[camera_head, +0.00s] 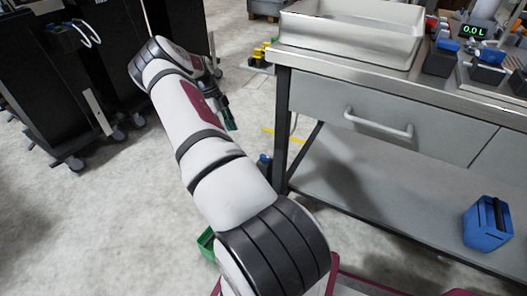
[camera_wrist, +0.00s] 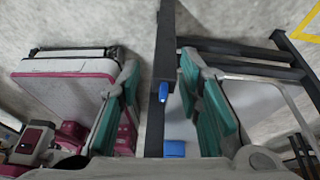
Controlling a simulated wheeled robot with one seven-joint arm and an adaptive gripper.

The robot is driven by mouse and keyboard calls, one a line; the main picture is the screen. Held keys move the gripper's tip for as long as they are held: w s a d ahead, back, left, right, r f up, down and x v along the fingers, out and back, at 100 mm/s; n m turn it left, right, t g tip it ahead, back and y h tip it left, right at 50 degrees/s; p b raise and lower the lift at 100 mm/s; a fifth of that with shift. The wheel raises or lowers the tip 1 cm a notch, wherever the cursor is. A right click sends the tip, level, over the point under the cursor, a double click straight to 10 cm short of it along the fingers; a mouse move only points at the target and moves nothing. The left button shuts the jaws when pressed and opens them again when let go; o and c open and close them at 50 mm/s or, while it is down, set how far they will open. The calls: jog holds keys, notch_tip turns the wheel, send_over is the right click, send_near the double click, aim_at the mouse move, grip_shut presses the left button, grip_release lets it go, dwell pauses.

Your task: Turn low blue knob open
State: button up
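The low blue knob (camera_head: 264,162) is on the dark front leg of the workbench, partly hidden behind my arm in the head view. In the wrist view the blue knob (camera_wrist: 163,91) appears small against the dark post, between my finger pads in the picture. My gripper (camera_wrist: 165,108) is open, with teal pads on both sides and nothing held. In the head view my gripper (camera_head: 229,120) hangs left of the bench leg, apart from the knob. How the knob is turned is too small to tell.
The workbench (camera_head: 345,68) has a drawer with a handle (camera_head: 380,122) and a lower shelf holding a blue bin (camera_head: 487,224). A green container (camera_head: 207,243) is on the floor beside my arm. Black wheeled cabinets (camera_head: 50,85) stand at left. Open floor lies between.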

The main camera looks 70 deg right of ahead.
notch_tip(320, 180, down, 3)
jog(key=s+d+m, duration=0.1)
jog(key=s, duration=0.1)
jog(key=b, duration=0.2)
send_over(265, 156)
jog(key=w, duration=0.3)
jog(key=x, duration=0.2)
jog(key=b+x, duration=0.1)
jog(key=x, duration=0.1)
jog(key=shift+s+d+r, duration=0.15)
jog(key=shift+s, duration=0.15)
jog(key=shift+s+f, duration=0.2)
jog(key=shift+f, duration=0.4)
jog(key=shift+c, duration=0.4)
grip_shut()
